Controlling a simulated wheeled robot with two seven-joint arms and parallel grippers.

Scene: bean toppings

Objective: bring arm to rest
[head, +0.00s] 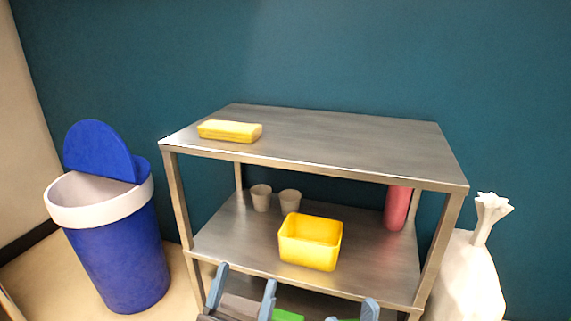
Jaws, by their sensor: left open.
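My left gripper (245,283) is at the bottom of the head view, in front of the shelf unit's lower front. Its two blue-grey fingers point up and stand apart with nothing between them. Part of my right gripper (369,310) shows at the bottom edge, right of the left one. Only one blue finger of it is clear, and the rest is cut off by the frame. Neither gripper visibly touches the metal shelf unit (330,142).
A yellow block (230,131) lies on the top shelf. The lower shelf holds a yellow bin (309,250), two cups (261,198) (290,201) and a red cylinder (397,208). A blue trash can (118,260) stands left, a white tied sack (467,280) right.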

